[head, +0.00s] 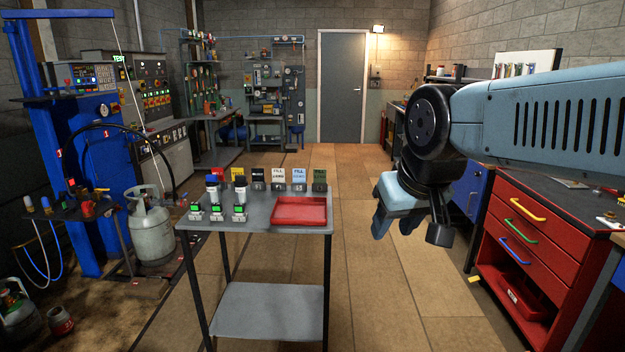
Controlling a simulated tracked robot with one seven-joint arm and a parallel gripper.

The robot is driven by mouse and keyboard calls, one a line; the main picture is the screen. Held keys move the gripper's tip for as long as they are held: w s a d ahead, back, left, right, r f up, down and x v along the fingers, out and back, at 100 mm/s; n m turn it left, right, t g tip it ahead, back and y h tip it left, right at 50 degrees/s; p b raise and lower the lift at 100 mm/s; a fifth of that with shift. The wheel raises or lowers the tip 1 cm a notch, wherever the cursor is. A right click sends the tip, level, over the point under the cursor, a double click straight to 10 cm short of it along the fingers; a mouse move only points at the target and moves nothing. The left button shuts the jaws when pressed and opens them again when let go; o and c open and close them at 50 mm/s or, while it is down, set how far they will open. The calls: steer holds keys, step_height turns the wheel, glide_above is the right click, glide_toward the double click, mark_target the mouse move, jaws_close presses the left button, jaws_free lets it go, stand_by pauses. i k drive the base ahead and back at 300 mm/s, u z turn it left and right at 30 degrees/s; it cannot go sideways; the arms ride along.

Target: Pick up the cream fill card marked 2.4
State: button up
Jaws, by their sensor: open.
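The cream card (279,174) stands upright in a small holder at the back edge of a grey table (262,236). Its print is too small to read surely. A black card (258,174) stands to its left and a light blue card (299,175) to its right. My gripper (410,229) is open and empty. It hangs in the air to the right of the table, well apart from the cards.
A red tray (299,222) lies on the table in front of the cards. Small scales with green displays (217,212) and blue-topped bottles stand at its left. A red drawer cabinet (532,235) stands right of my gripper. Floor between table and cabinet is clear.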

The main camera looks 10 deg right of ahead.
mark_target(277, 174)
steer(key=u, duration=0.7)
steer(key=k, duration=0.8)
steer(key=u, duration=0.85)
steer(key=k, duration=0.55)
steer(key=u, duration=0.45)
steer(key=i, duration=0.85)
steer(key=z, duration=0.4)
steer(key=i, duration=1.2)
steer(key=z, duration=0.7)
steer(key=i, duration=1)
steer(key=z, duration=1.15)
steer(key=i, duration=0.8)
steer(key=z, duration=0.75)
